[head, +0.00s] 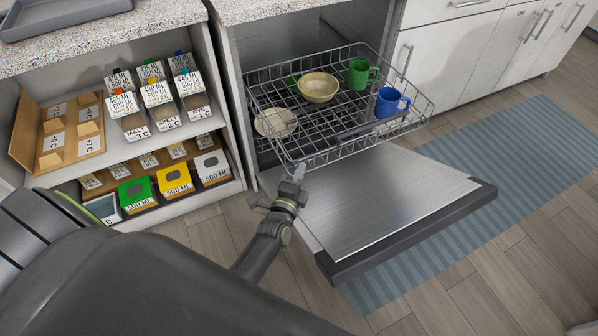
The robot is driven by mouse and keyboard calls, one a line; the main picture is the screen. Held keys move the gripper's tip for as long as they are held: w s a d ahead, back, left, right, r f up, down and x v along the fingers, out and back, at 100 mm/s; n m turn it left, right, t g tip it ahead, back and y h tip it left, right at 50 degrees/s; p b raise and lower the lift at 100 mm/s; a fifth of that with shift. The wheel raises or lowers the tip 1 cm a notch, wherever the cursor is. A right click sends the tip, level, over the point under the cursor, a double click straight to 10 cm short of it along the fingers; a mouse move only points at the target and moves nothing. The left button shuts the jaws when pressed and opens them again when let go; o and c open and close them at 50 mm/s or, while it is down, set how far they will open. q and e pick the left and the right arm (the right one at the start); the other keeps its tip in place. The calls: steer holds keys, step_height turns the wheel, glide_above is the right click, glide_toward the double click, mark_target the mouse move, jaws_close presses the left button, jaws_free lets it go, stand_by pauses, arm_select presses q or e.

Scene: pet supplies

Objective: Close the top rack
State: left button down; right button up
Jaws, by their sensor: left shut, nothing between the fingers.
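The top rack (350,150) is a grey wire basket pulled out of the dishwasher (300,48), above its lowered door (395,200). It holds a yellowish bowl (318,87), a pale plate (275,123), a green mug (359,74), a blue mug (390,102) and a green item at the back left, partly hidden by the bowl. My left gripper (296,174) is shut and empty. It is at the rack's front left corner, in front of the wire; I cannot tell whether it touches. My right gripper is out of view.
The open door juts out over the floor and a blue striped rug (500,160). Left of the dishwasher, an open shelf (140,150) holds labelled boxes and a wooden tray. A stone counter (110,40) runs above. White cabinets (445,60) stand to the right.

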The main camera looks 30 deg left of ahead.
arm_select(q)
steer(key=shift+w+a, duration=0.25)
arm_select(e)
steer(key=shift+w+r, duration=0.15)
